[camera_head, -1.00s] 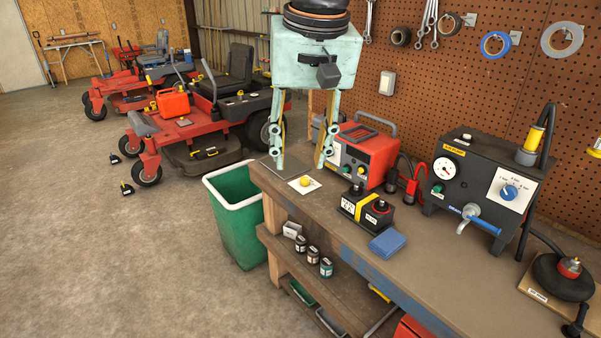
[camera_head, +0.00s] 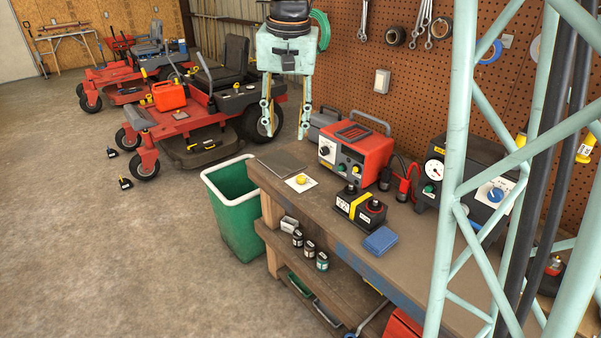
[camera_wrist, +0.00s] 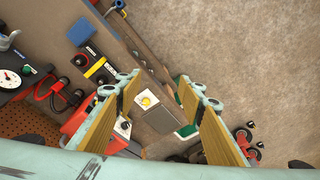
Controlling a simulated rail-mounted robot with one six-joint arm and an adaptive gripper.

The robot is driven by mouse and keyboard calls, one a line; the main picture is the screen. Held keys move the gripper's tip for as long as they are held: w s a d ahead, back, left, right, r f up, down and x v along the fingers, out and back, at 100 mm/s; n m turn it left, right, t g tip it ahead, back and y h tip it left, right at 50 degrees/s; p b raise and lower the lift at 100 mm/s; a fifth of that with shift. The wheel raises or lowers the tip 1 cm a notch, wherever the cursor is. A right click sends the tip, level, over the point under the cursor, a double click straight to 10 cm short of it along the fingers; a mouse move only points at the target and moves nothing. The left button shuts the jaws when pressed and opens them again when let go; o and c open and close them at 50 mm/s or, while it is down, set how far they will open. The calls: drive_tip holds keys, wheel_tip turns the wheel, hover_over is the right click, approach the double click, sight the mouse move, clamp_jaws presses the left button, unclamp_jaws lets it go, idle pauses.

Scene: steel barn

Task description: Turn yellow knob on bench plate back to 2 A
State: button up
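The yellow knob (camera_head: 300,180) sits on a small white plate (camera_head: 291,186) near the left end of the bench. It also shows in the wrist view (camera_wrist: 146,101), between and beyond my fingertips. The plate's markings and the knob's setting are too small to read. My gripper (camera_head: 285,140) is pale green with tan finger pads. It is open and empty, above the back left of the bench and apart from the knob. In the wrist view my gripper (camera_wrist: 160,82) has its two fingers wide apart.
A red charger (camera_head: 357,151) stands close behind the plate. A black box with two terminals (camera_head: 360,207) and blue pads (camera_head: 380,241) lie to the right. A green bin (camera_head: 234,215) stands at the bench end. A pale green lattice of mine blocks the right side.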

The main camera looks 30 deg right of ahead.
drive_tip(key=w+d+f+m+p, duration=0.2)
drive_tip(key=w+d+f+p, duration=0.15)
drive_tip(key=w, duration=0.55)
drive_tip(key=m+g+p, duration=0.2)
drive_tip(key=m+p, duration=0.3)
drive_tip(key=p, duration=0.6)
hover_over(301, 177)
wheel_tip(301, 177, down, 20)
drive_tip(key=shift+s+f, duration=0.1)
drive_tip(key=shift+f, duration=0.1)
drive_tip(key=shift+f, duration=0.1)
drive_tip(key=shift+f+p, duration=1.1)
drive_tip(key=shift+f, duration=5.7)
drive_tip(key=c, duration=0.8)
